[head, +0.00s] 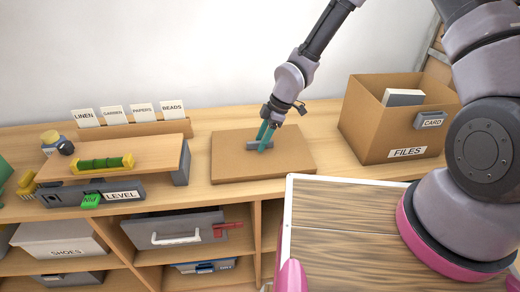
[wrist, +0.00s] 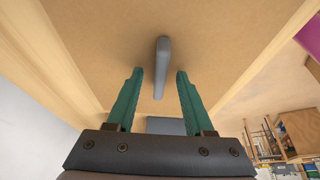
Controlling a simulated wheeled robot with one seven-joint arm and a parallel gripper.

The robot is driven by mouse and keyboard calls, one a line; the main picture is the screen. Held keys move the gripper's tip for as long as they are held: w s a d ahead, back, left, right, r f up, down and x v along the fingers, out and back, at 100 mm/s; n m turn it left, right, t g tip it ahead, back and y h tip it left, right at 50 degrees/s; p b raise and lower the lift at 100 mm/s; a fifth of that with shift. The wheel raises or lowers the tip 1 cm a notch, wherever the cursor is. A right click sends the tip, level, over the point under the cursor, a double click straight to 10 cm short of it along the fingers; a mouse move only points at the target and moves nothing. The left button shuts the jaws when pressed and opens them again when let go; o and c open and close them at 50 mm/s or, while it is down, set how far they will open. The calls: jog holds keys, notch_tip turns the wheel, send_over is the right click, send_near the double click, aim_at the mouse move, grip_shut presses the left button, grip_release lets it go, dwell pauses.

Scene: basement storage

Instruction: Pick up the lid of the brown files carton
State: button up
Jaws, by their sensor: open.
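The brown lid (head: 222,164) lies flat on the bench top, left of the files carton. It has a grey bar handle (head: 252,146) on top. The brown carton (head: 366,118) labelled FILES stands open at the right, with a white item inside. My gripper (head: 265,142) points down over the lid at the handle, its teal fingers open. In the wrist view the lid (wrist: 95,45) fills much of the picture. The handle (wrist: 162,60) runs lengthwise between my open fingertips (wrist: 159,73), with a gap on each side. Touching cannot be told.
A wooden board (head: 340,215) with a white edge lies in front at the right. To the left are a small shelf with a level (head: 120,195) and a row of name cards (head: 115,114). Shelves below hold a shoes box (head: 55,240) and a grey case (head: 175,231).

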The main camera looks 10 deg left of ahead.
jog(key=shift+f, duration=0.1)
grip_shut()
dwell(0.3)
